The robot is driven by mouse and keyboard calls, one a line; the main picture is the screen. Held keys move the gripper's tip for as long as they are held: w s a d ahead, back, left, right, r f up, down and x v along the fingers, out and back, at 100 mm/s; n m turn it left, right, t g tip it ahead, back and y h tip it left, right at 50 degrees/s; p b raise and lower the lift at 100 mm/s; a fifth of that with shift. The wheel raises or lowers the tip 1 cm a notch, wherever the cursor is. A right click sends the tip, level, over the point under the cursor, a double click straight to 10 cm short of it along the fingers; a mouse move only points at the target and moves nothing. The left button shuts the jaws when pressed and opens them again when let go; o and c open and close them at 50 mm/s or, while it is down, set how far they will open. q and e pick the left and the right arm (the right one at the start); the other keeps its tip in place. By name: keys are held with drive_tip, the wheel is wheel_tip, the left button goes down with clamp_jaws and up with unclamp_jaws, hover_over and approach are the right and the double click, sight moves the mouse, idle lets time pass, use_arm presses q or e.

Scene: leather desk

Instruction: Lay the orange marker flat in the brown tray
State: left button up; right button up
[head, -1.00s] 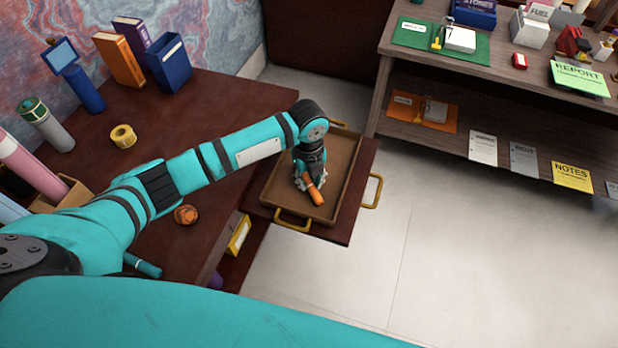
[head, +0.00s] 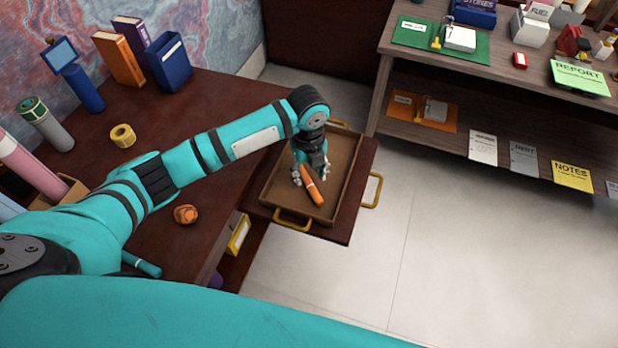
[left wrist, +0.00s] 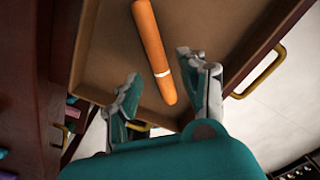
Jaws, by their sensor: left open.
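The orange marker (head: 312,186) lies flat on the floor of the brown tray (head: 341,196), near its front half. In the left wrist view the marker (left wrist: 152,48) shows a white band and lies clear of the fingers. My left gripper (head: 311,174) is over the tray by the marker, fingers pointing down. In the left wrist view its fingers (left wrist: 158,90) are spread apart with nothing held between them. The far end of the marker is partly covered by the gripper in the head view. My right gripper is not in view.
The tray has brass handles (head: 292,219) and sits on a dark wooden surface beside the desk (head: 215,100). A yellow tape roll (head: 123,136) and an orange-brown round object (head: 186,214) are on the desk. A shelf unit (head: 505,100) stands at right, with open floor before it.

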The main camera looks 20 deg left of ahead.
sight(309, 182)
use_arm(q)
wheel_tip(309, 182, up, 9)
drive_tip(key=shift+f, duration=0.1)
idle(0.3)
